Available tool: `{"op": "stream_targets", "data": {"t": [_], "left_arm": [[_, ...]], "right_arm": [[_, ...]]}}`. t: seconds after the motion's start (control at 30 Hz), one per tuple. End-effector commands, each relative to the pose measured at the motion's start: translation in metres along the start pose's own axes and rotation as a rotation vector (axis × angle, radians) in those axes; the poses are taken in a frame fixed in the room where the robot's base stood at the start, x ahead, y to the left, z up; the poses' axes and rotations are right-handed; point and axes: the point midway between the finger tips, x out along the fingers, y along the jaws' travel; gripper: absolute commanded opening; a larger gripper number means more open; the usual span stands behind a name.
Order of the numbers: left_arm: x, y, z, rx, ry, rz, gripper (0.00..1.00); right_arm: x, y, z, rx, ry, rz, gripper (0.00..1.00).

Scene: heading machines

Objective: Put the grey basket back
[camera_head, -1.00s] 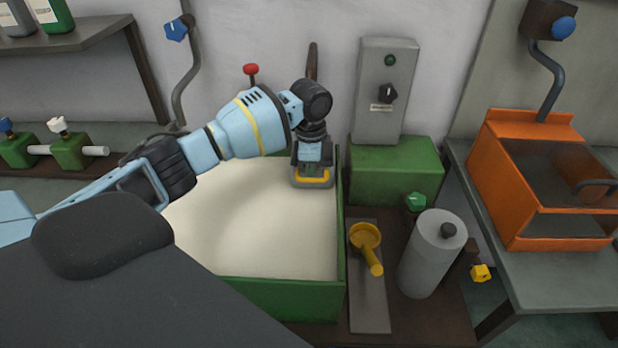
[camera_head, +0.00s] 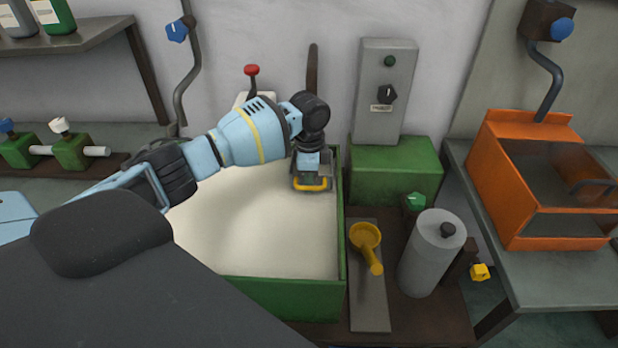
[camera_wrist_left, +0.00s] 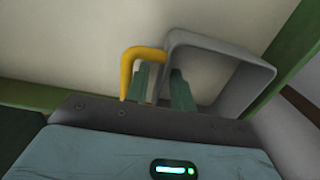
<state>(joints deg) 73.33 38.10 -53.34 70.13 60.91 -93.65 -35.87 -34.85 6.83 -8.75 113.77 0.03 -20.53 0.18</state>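The grey basket (camera_wrist_left: 225,72) shows in the left wrist view as a square grey frame, with a yellow handle (camera_wrist_left: 128,70) at its left side. In the head view the yellow handle (camera_head: 313,185) shows just under my left gripper (camera_head: 312,176), over the back right part of the green bin (camera_head: 290,298). In the wrist view the two green fingers of my left gripper (camera_wrist_left: 161,86) stand apart, beside the handle and the basket's near-left wall. I cannot tell whether they press on it. Most of the basket is hidden in the head view. My right gripper is out of view.
The green bin's right wall stands close beside the gripper. A grey control box (camera_head: 386,90) on a green block (camera_head: 395,170) is to the right. A yellow scoop (camera_head: 366,238), a grey cylinder (camera_head: 430,255) and an orange box (camera_head: 520,205) lie further right.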

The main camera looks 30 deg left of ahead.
Motion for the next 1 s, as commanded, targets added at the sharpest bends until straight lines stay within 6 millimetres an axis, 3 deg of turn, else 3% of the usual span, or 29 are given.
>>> {"op": "stream_targets", "data": {"t": [0.1, 0.4, 0.6, 1.0], "left_arm": [[0.007, 0.000, 0.001, 0.000, -0.003, 0.002, 0.24], [-0.047, 0.002, -0.004, 0.001, 0.003, -0.002, 0.24], [-0.068, 0.003, -0.004, 0.000, 0.001, 0.000, 0.24], [-0.072, 0.004, -0.004, 0.000, 0.000, 0.001, 0.24]], "right_arm": [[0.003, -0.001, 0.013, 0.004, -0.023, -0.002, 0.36], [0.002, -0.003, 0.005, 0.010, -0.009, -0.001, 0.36], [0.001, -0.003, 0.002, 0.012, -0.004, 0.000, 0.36], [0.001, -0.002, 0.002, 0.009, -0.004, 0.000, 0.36]]}}
